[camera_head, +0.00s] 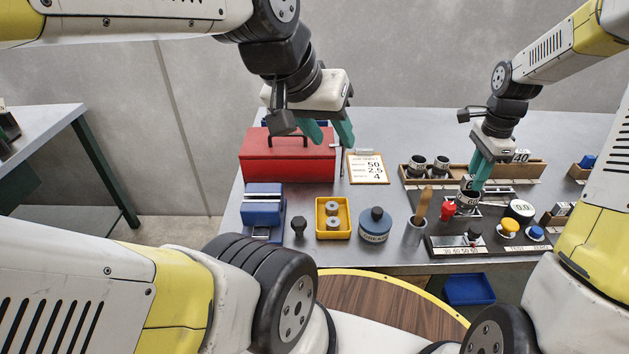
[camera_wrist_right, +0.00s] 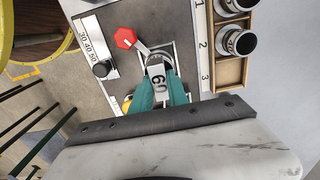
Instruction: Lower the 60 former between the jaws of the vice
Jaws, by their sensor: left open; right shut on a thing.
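The 60 former (camera_head: 467,203) is a dark cylinder with a pale label band. My right gripper (camera_head: 481,182) is shut on it, over the dark gauge panel at the right of the bench. My left gripper (camera_head: 326,133) is open and empty above the red toolbox, behind the vice.
A red toolbox (camera_head: 287,160) stands behind the vice. A wooden rack (camera_head: 440,171) holds other formers. A red knob (camera_wrist_right: 125,38) is close beside the held former.

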